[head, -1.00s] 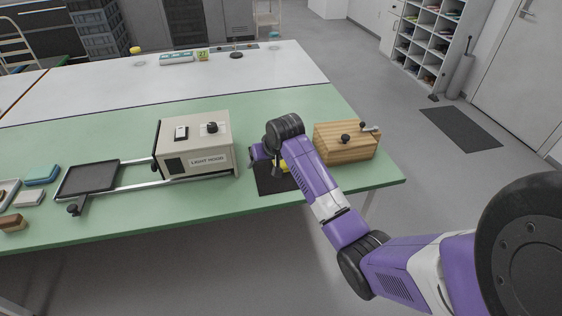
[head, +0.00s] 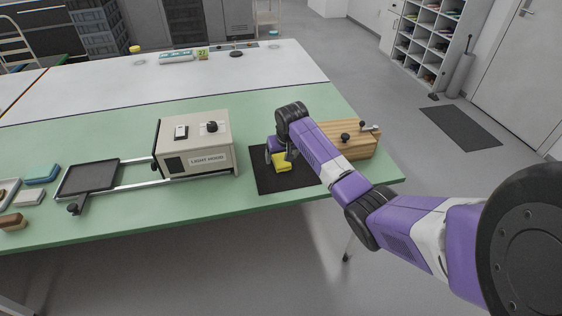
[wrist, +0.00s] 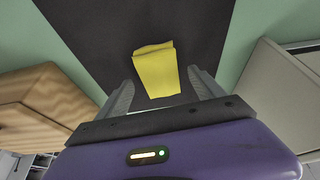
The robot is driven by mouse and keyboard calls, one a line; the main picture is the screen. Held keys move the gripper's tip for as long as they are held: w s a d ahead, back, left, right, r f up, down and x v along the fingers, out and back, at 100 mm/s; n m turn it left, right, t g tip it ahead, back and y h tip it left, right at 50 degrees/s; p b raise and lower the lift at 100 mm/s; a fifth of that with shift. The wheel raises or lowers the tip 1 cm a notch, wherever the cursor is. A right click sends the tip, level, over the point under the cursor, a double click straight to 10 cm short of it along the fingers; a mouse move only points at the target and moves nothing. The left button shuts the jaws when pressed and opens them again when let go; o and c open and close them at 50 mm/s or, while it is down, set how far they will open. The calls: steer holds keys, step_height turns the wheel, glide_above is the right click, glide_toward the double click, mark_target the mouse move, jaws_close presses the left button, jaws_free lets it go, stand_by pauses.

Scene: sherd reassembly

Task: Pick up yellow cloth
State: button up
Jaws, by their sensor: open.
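The yellow cloth (head: 282,162) lies folded on a black mat (head: 266,182) on the green table. In the wrist view the cloth (wrist: 156,71) is a small yellow piece just ahead of and partly between the fingertips. My gripper (wrist: 158,88) is open, with one finger to each side of the cloth, and nothing is held. In the head view my gripper sits over the mat, mostly hidden behind my wrist. I cannot tell how high the fingers are above the mat.
The beige light hood box (head: 196,146) stands left of the mat, with a rail and dark tray (head: 90,177) further left. A wooden box (head: 352,142) with knobs stands close to the right. The green table's front edge is near the mat.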

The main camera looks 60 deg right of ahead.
mark_target(282, 159)
steer(key=shift+f, duration=0.2)
steer(key=shift+f, duration=0.25)
stand_by(0.6)
steer(key=c, duration=1.4)
steer(key=shift+d+r, duration=0.1)
steer(key=shift+r, duration=0.1)
steer(key=shift+c, duration=0.2)
step_height(282, 159, up, 20)
steer(key=shift+r, duration=0.1)
